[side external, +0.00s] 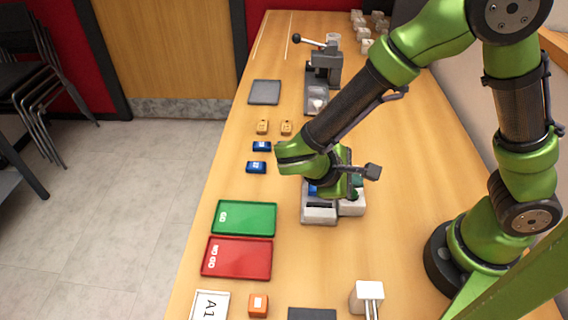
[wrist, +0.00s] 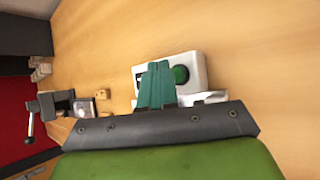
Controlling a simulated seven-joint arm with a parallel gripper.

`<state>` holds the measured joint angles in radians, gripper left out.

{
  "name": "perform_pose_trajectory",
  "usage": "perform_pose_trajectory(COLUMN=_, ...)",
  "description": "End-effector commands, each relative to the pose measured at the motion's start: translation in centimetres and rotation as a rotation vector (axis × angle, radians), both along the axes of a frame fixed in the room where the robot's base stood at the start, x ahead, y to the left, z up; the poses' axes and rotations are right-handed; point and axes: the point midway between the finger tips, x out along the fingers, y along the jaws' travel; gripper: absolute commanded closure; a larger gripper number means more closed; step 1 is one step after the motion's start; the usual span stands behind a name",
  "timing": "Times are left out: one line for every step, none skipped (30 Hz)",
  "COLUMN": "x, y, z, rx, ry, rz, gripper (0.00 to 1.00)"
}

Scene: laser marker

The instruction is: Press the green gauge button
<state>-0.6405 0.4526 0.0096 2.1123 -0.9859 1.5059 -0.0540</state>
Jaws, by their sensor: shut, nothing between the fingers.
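The green gauge button (wrist: 180,74) is round and dark green, set in a pale box (wrist: 190,60) in the wrist view. My gripper (wrist: 157,66) is shut and empty, its teal fingers overlapping the box just left of the button in that view. I cannot tell whether the fingertips touch the box. In the side view the box (side external: 352,208) stands beside a grey fixture (side external: 319,214) under my wrist. My wrist hides most of both there, and the fingertips are not clearly visible.
A green tray (side external: 258,217) and a red tray (side external: 252,258) lie left of the fixture. Blue blocks (side external: 256,167) and yellow blocks (side external: 262,127) sit farther back. A lever press (side external: 323,70) stands behind. An orange block (side external: 258,305) is near the front. The table right of the box is clear.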

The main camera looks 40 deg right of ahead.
Motion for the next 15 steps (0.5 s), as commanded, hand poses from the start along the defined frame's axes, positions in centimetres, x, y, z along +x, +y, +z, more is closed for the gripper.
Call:
perform_pose_trajectory(x=-0.02, y=-0.01, z=-0.13, rx=-0.001, ry=0.001, rz=0.000, gripper=1.00)
perform_pose_trajectory(x=-0.02, y=-0.01, z=-0.23, rx=-0.001, ry=0.001, rz=0.000, gripper=1.00)
perform_pose_trajectory(x=-0.02, y=-0.02, z=-0.37, rx=-0.001, ry=0.003, rz=0.000, gripper=1.00)
perform_pose_trajectory(x=-0.03, y=-0.02, z=-0.48, rx=-0.001, ry=0.003, rz=0.000, gripper=1.00)
perform_pose_trajectory(x=-0.04, y=-0.02, z=-0.59, rx=-0.001, ry=0.003, rz=0.000, gripper=1.00)
perform_pose_trajectory(x=-0.04, y=-0.03, z=-0.71, rx=-0.001, ry=0.002, rz=0.000, gripper=1.00)
perform_pose_trajectory(x=-0.03, y=-0.03, z=-0.78, rx=-0.001, ry=0.002, rz=0.000, gripper=1.00)
perform_pose_trajectory(x=-0.02, y=-0.02, z=-0.82, rx=-0.001, ry=0.002, rz=0.000, gripper=1.00)
perform_pose_trajectory(x=-0.02, y=-0.02, z=-0.84, rx=-0.001, ry=0.001, rz=-0.001, gripper=1.00)
perform_pose_trajectory(x=-0.02, y=-0.01, z=-0.83, rx=-0.001, ry=0.001, rz=-0.001, gripper=1.00)
perform_pose_trajectory(x=-0.02, y=-0.01, z=-0.82, rx=-0.001, ry=0.001, rz=-0.001, gripper=1.00)
perform_pose_trajectory(x=-0.02, y=-0.01, z=-0.82, rx=-0.001, ry=0.001, rz=-0.001, gripper=1.00)
perform_pose_trajectory(x=-0.02, y=-0.01, z=-0.82, rx=-0.001, ry=0.001, rz=-0.001, gripper=1.00)
perform_pose_trajectory(x=-0.02, y=-0.01, z=-0.82, rx=-0.001, ry=0.001, rz=-0.001, gripper=1.00)
perform_pose_trajectory(x=-0.02, y=-0.01, z=-0.82, rx=-0.001, ry=0.001, rz=-0.001, gripper=1.00)
